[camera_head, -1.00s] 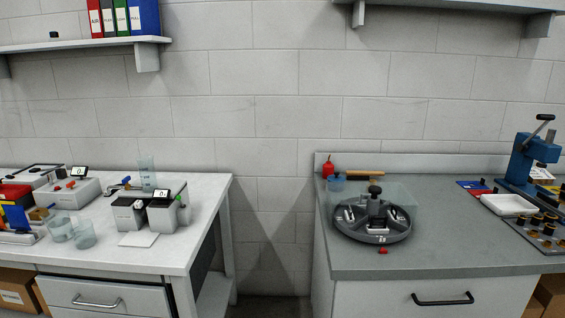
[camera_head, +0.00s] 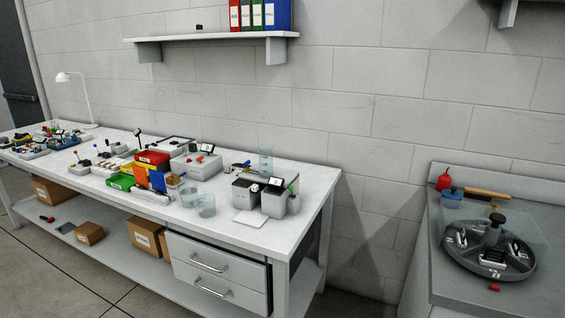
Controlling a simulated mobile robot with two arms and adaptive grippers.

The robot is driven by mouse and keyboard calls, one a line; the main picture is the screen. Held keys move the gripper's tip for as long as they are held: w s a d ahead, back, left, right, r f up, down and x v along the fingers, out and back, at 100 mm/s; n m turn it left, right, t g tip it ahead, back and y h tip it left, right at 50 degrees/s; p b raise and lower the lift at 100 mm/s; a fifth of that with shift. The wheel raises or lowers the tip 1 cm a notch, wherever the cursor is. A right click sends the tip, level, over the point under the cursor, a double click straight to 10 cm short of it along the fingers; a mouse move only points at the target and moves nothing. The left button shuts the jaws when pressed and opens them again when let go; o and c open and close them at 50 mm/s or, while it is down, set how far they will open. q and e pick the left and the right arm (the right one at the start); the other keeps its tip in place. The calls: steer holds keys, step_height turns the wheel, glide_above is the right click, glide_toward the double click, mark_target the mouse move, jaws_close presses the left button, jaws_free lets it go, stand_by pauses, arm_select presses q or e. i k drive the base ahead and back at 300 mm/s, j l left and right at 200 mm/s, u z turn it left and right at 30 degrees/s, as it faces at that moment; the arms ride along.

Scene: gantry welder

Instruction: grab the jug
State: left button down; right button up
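Two clear, bluish cups or beakers stand close together on the white bench (camera_head: 250,238), a left one (camera_head: 189,198) and a right one (camera_head: 206,207). A tall clear measuring vessel (camera_head: 265,162) stands behind two grey boxes with small displays on the same bench. A small blue see-through cup (camera_head: 452,199) stands on the grey counter at the right. I cannot tell which of these is the jug. Neither of my grippers is in view.
Grey display boxes (camera_head: 275,200) stand right of the beakers. Coloured bins (camera_head: 152,158) and small tools crowd the bench to their left. A round grey tray (camera_head: 462,262) sits on the right counter (camera_head: 440,285). A gap separates bench and counter. A wall shelf (camera_head: 215,38) hangs above.

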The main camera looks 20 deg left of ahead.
mark_target(187, 189)
steer(key=u, duration=1.35)
steer(key=i+j, duration=0.3)
steer(key=i+j+z, duration=0.1)
steer(key=i+j, duration=0.2)
steer(key=j, duration=0.2)
steer(key=i+j+z, duration=0.1)
steer(key=i+j, duration=0.15)
steer(key=j, duration=0.15)
